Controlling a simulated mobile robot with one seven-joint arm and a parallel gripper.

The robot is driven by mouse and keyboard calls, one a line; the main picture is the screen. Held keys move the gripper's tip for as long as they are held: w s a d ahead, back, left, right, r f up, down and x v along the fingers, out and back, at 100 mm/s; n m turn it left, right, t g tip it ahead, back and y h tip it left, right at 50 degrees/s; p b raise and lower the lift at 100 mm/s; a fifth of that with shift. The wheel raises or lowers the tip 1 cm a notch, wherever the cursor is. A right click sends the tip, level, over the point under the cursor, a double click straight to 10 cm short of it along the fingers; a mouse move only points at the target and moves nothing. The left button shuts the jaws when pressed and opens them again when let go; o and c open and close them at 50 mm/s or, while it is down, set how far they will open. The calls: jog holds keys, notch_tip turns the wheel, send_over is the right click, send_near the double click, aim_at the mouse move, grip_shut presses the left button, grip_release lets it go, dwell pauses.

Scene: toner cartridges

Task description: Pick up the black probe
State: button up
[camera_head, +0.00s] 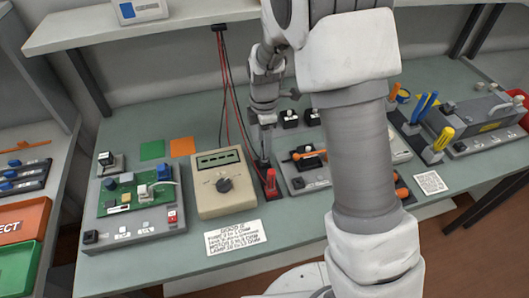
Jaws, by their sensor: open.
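A thin dark upright piece (264,145), seemingly the black probe, stands just right of the multimeter, above a dark base. A red piece (271,182) stands in front of it. My gripper (267,121) points down, open, at the top of this dark piece. It is too small to tell whether the fingers are around it or touching it.
A green circuit board fixture (133,198) is left of the multimeter. A grey panel with black and orange parts (304,176) is at right, partly hidden by my arm. Screwdrivers (425,108) stand farther right. A shelf (160,25) overhangs the back.

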jog(key=shift+w+f, duration=0.2)
jog(key=shift+f, duration=2.6)
grip_shut()
